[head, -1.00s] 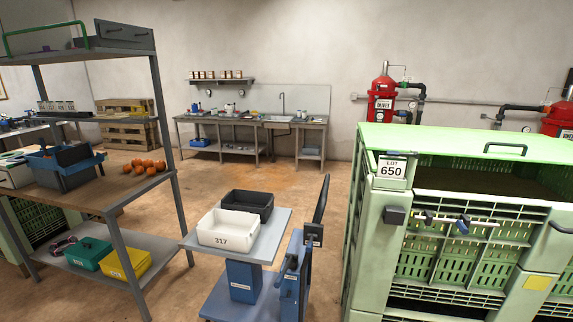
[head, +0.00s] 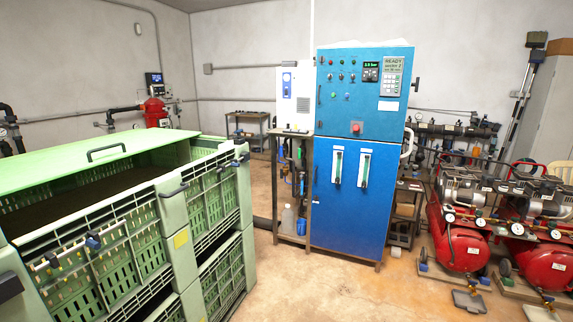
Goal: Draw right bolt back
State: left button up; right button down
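The green slatted crate (head: 172,233) stands at the left, cut off by the left and bottom edges. A pale rail (head: 72,252) crosses its front below the upper opening. A blue-and-dark fitting (head: 93,241) sits on the rail's right part, and a smaller dark fitting sits further left. They look like bolt parts, but how far either bolt is drawn is too small to tell. A dark block (head: 10,287) is on the left post. Neither of my grippers is in view.
A green lid (head: 95,168) lies on the crate. A blue control cabinet (head: 352,225) stands at the centre, with a narrow rack (head: 293,200) beside it. Red compressors (head: 465,245) stand at the right.

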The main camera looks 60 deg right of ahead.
aim_at(233, 164)
jog(key=z, duration=1.65)
jog(key=i+u, duration=0.1)
jog(key=i, duration=0.4)
jog(key=i+l+u, duration=0.1)
jog(key=i, duration=0.35)
jog(key=i+l+u, duration=0.1)
jog(key=i, duration=0.4)
jog(key=i+l+u, duration=0.1)
jog(key=i+l, duration=0.2)
jog(key=i, duration=0.2)
jog(key=i+l+u, duration=0.15)
jog(key=i, duration=0.3)
